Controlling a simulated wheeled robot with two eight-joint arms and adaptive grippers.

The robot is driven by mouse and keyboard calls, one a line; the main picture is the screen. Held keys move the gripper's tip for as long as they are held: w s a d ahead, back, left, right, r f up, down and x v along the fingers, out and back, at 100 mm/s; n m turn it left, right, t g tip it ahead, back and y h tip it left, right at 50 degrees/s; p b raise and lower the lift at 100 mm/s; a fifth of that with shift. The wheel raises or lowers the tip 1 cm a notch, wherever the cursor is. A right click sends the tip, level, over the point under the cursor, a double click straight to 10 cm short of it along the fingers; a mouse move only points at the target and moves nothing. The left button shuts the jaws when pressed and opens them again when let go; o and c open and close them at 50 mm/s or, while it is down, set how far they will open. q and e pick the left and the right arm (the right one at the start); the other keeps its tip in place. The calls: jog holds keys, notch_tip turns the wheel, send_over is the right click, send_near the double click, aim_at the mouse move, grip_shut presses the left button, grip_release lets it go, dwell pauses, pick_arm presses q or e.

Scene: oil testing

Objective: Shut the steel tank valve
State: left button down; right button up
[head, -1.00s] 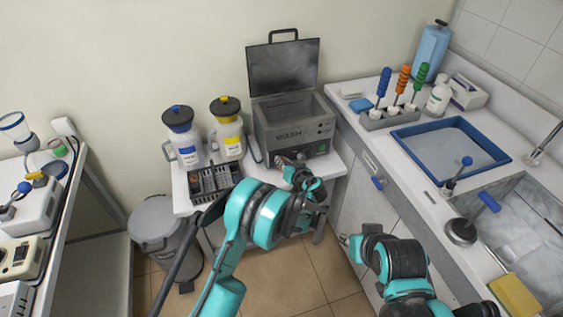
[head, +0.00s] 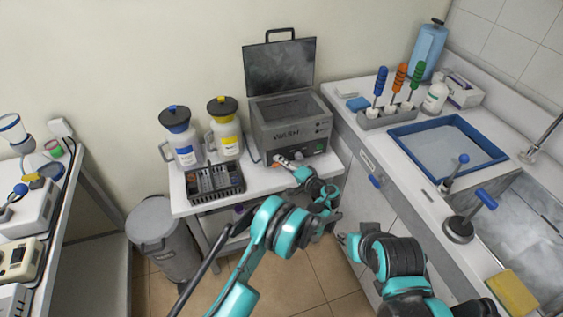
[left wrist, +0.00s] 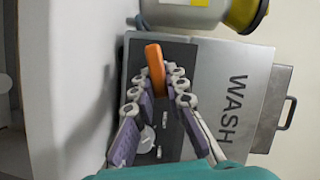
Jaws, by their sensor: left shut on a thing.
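The steel tank (head: 290,133) is a grey box marked WASH, with its lid raised, on the white table by the wall. Its orange valve handle (left wrist: 154,58) shows in the left wrist view, low on the tank's front. My left gripper (head: 281,161) is at the tank's front, and its fingertips in the left wrist view (left wrist: 157,75) are closed around the handle's near end. In the head view, the gripper mostly hides the handle. My right gripper (head: 343,239) is low by the cabinet, away from the tank, and its fingers are too small to judge.
A blue-labelled jug (head: 182,140) and a yellow-labelled jug (head: 225,133) stand left of the tank. A dark rack (head: 215,184) sits at the table's front edge. The counter (head: 360,138) on the right holds a blue tray (head: 485,143). A grey bin (head: 155,225) stands on the floor.

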pick_arm(q)
jog(key=shift+d+f+m+t+y, duration=0.15)
jog(key=shift+m+t+y, duration=0.1)
jog(key=shift+m, duration=0.45)
jog(key=shift+a+f+m+t+y, duration=0.1)
jog(key=shift+m+t+y, duration=0.15)
jog(key=shift+m, duration=0.45)
jog(key=c, duration=1.5)
grip_release()
jog(key=shift+c, duration=0.2)
jog(key=v, duration=0.7)
jog(key=shift+s+d, duration=0.15)
jog(key=shift+d, duration=0.05)
